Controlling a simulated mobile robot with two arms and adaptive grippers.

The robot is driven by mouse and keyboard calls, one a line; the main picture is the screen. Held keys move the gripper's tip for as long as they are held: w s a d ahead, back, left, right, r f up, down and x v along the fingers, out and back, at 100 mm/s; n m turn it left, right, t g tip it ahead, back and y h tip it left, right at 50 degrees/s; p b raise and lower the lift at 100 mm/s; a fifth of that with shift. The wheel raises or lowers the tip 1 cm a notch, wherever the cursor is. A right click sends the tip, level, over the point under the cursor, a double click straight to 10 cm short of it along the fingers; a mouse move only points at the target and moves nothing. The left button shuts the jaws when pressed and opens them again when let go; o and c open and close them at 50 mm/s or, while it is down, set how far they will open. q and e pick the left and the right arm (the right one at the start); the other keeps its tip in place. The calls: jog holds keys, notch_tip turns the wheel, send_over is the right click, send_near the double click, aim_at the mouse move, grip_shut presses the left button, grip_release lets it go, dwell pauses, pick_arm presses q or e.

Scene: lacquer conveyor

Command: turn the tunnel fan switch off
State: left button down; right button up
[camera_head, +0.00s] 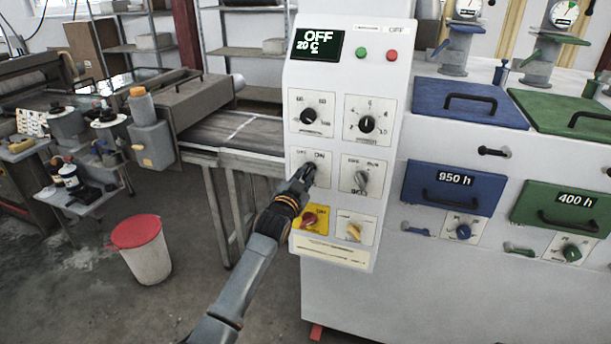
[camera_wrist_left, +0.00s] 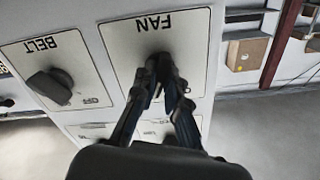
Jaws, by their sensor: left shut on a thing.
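In the left wrist view the plate (camera_wrist_left: 117,41) reads FAN, upside down. There the left gripper (camera_wrist_left: 160,85) has its fingers shut around the dark knob, which they mostly hide. The knob's exact pointing direction cannot be told. The panel display (camera_head: 318,45) reads OFF and 20 C. My right gripper is in neither view.
The belt knob (camera_wrist_left: 50,86) is beside the fan plate; a red-and-yellow switch (camera_head: 309,219) is just below it. Blue (camera_head: 468,103) and green (camera_head: 572,114) lidded tanks stand right. A red-lidded bucket (camera_head: 148,263) stands on the floor at left.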

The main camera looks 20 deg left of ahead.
pick_arm(q)
jog(key=n, duration=1)
jog(key=shift+n+p, duration=0.3)
jog(key=shift+n, duration=0.1)
dwell(0.4)
jog(key=c, duration=1.4)
grip_release()
jog(key=shift+s, duration=0.1)
jog(key=s, duration=1.1)
jog(key=shift+s+a, duration=0.2)
jog(key=shift+s, duration=0.2)
